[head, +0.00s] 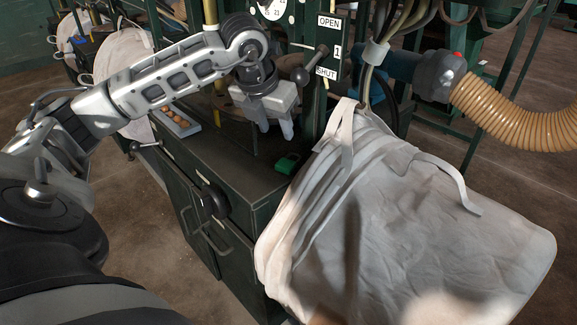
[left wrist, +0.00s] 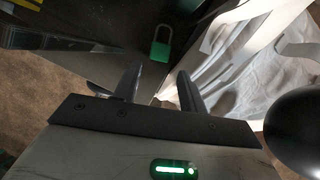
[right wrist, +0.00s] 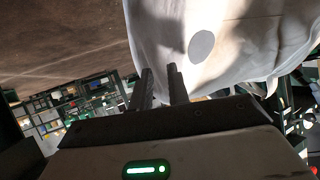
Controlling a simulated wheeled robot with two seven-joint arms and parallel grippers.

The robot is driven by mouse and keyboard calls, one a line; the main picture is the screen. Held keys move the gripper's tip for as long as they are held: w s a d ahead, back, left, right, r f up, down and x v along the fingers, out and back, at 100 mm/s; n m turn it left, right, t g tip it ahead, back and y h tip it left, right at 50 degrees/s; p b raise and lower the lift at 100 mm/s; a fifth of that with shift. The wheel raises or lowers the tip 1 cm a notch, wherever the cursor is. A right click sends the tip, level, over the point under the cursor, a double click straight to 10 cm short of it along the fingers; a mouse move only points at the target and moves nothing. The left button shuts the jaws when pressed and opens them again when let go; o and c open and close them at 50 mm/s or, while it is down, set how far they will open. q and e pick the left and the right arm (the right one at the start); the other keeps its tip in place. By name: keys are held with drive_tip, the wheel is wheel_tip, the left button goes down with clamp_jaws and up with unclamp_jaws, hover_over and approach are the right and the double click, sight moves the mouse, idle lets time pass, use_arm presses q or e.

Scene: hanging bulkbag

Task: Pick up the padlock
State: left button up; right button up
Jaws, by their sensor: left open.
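A green padlock (head: 288,163) lies on the dark green cabinet top (head: 240,163), near its right edge beside the white bulk bag. In the left wrist view the padlock (left wrist: 160,49), with its grey shackle, shows ahead of the fingertips. My left gripper (head: 276,130) is open and empty, pointing down above the cabinet top, a little up and left of the padlock in the head view. My right gripper (right wrist: 160,74) shows in the right wrist view with its fingers apart and nothing between them, facing the bag. It is not seen in the head view.
The white bulk bag (head: 420,230) hangs close to the cabinet's right side. A lever (head: 312,66) with OPEN and SHUT labels stands behind the padlock. A tray (head: 174,121) holds small orange-brown items on the left. A tan ribbed hose (head: 515,115) is at the right.

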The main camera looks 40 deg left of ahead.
use_arm(q)
approach(288, 160)
drive_tip(key=x, duration=0.2)
drive_tip(key=shift+w+a+f, duration=0.1)
drive_tip(key=shift+a+f, duration=0.05)
drive_tip(key=shift+f, duration=0.2)
drive_tip(key=shift+x, duration=2.75)
drive_tip(key=shift+c, duration=0.3)
drive_tip(key=c, duration=0.7)
drive_tip(key=shift+r, duration=0.1)
